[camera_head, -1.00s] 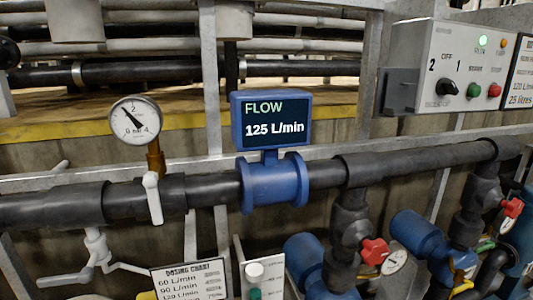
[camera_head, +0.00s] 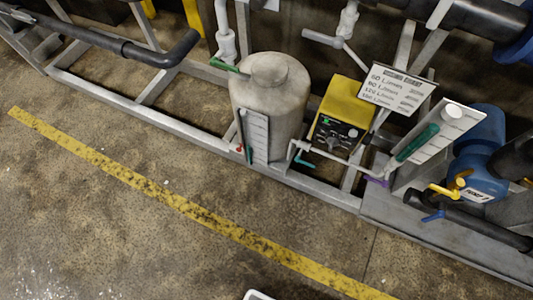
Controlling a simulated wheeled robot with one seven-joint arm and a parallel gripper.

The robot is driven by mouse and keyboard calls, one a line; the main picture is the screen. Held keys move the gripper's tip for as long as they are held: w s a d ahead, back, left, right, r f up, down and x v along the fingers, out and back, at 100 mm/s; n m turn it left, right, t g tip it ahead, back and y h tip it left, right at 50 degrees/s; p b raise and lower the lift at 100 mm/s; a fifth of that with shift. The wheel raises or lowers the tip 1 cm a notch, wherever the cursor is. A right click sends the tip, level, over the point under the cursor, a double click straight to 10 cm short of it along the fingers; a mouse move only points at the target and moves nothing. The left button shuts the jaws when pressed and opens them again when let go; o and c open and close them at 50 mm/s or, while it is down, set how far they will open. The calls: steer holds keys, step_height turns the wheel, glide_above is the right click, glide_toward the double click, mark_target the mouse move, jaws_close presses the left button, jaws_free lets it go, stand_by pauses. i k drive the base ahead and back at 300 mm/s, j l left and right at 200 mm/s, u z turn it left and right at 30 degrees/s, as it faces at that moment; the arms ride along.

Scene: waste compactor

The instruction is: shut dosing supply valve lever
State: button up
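Several coloured levers show; no readable label tells me which one is the dosing supply valve lever. A green lever (camera_head: 226,66) sits at the upper left of the pale tank (camera_head: 268,105), by a white pipe. A teal lever (camera_head: 304,162) and a purple lever (camera_head: 378,181) are on the thin white pipe (camera_head: 335,157) running right from the tank's lower side, past the yellow dosing pump (camera_head: 342,108). A yellow lever (camera_head: 444,190) and a blue lever (camera_head: 433,216) are farther right, near the blue pump.
A dosing chart (camera_head: 397,89) stands behind the yellow pump. A grey frame rail (camera_head: 150,120) borders the equipment at floor level. The blue pump (camera_head: 480,165) and dark pipes crowd the right. A yellow line (camera_head: 190,207) crosses the open floor in front.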

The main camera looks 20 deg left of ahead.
mark_target(298, 159)
steer(key=u, duration=0.5)
steer(key=i+j+z, duration=0.15)
steer(key=j, duration=0.2)
steer(key=i+j+z, duration=0.2)
steer(key=j, duration=0.2)
steer(key=j+z, duration=0.15)
steer(key=j, duration=0.25)
